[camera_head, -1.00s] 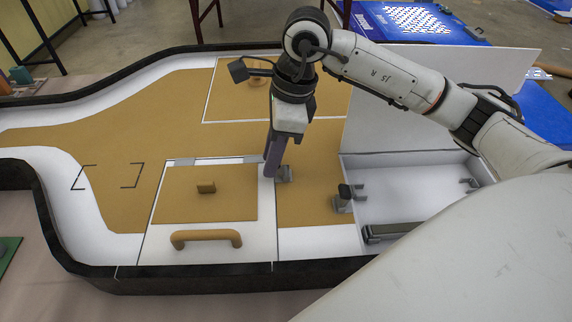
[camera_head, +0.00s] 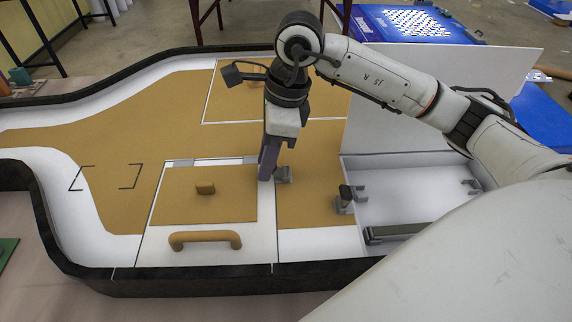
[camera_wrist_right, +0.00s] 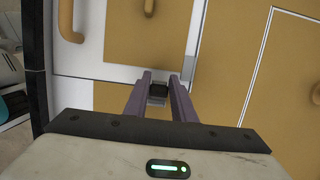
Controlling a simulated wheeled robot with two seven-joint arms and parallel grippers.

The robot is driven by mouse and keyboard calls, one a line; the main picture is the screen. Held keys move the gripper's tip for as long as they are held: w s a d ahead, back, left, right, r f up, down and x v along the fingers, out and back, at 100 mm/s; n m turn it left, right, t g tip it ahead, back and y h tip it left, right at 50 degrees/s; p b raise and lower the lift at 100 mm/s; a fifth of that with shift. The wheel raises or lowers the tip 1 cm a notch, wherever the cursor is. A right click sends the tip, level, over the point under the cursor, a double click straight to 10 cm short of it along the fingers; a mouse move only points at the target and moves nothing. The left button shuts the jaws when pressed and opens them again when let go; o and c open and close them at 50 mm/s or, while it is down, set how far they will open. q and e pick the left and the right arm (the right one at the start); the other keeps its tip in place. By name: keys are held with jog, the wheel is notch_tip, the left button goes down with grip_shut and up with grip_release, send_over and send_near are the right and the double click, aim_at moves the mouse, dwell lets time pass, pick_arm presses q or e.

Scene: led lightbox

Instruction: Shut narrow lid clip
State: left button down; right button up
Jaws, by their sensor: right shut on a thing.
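My right gripper (camera_head: 267,175) points down at the right edge of the closed brown lid (camera_head: 228,196). It also shows in the right wrist view (camera_wrist_right: 160,82), where its two purple fingers close on a small dark-topped grey clip (camera_wrist_right: 158,92). In the head view a grey part of the clip (camera_head: 284,174) shows just right of the fingers; the rest is hidden behind them. The lid lies flat, with a small brown knob (camera_head: 205,188) and a brown handle (camera_head: 205,239) in front. My left gripper is not in view.
An open white compartment (camera_head: 410,200) lies to the right, its white cover (camera_head: 430,110) standing up. Another grey clip with a dark top (camera_head: 345,198) stands at its left edge. A dark raised rim (camera_head: 200,282) bounds the board.

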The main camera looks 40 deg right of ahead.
jog(key=shift+w+a+f, duration=0.15)
jog(key=shift+a+f, duration=0.2)
jog(key=shift+f, duration=0.1)
jog(key=shift+b, duration=0.3)
jog(key=shift+f, duration=0.15)
jog(key=shift+w+a+f+b, duration=0.1)
jog(key=shift+a+f+b, duration=0.1)
jog(key=shift+f+b, duration=0.2)
jog(key=shift+f, duration=0.15)
jog(key=o, duration=1)
jog(key=shift+a+f, duration=0.1)
jog(key=shift+c, duration=0.2)
jog(key=shift+w+p+v, duration=0.15)
jog(key=shift+p+v, duration=0.35)
jog(key=shift+v, duration=0.55)
jog(key=shift+w+p+v, duration=0.1)
jog(key=shift+p+v, duration=0.35)
jog(key=shift+v, duration=0.65)
jog(key=shift+s, duration=0.15)
